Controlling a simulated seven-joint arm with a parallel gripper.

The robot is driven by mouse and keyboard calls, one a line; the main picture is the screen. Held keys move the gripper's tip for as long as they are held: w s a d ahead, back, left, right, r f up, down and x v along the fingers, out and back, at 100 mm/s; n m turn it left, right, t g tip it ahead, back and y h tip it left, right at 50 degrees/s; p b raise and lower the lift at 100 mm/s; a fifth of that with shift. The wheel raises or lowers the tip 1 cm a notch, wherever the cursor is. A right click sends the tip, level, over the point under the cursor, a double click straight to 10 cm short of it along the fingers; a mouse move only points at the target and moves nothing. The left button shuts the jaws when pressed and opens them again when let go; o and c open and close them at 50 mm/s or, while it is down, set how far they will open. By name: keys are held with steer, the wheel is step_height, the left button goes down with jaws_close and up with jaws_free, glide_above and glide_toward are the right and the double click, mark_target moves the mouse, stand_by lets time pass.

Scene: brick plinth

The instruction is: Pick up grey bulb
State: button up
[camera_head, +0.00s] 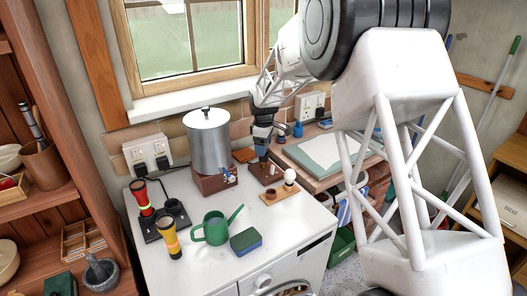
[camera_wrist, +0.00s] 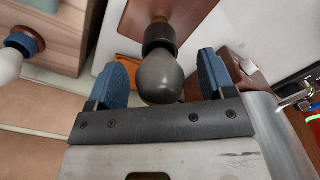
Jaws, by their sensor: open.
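The grey bulb (camera_wrist: 160,80) is in the wrist view, upper middle. Its narrow end meets a dark socket (camera_wrist: 159,36) on a reddish-brown base (camera_wrist: 185,18). My gripper (camera_wrist: 164,62) is open, with one blue finger pad on each side of the bulb. A gap shows between the bulb and each pad. In the head view my gripper (camera_head: 263,145) points down over a reddish-brown block (camera_head: 262,175) on the white worktop. I cannot make out the grey bulb there; the gripper seems to hide it.
A white bulb (camera_head: 290,175) stands on a small wooden board (camera_head: 281,193) right of the block. A metal urn with a tap (camera_head: 208,140) stands close on the left. A green watering can (camera_head: 214,228) and a green-blue sponge (camera_head: 245,241) lie nearer the front.

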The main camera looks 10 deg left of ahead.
steer(key=c, duration=1)
steer(key=shift+r, duration=0.75)
step_height(320, 180, up, 2)
steer(key=shift+r, duration=0.1)
steer(key=s+d, duration=0.3)
steer(key=s, duration=0.4)
steer(key=s+d+r, duration=0.1)
steer(key=s+d, duration=0.2)
steer(key=s, duration=0.4)
steer(key=shift+s+d+r, duration=0.15)
steer(key=shift+s+d, duration=0.15)
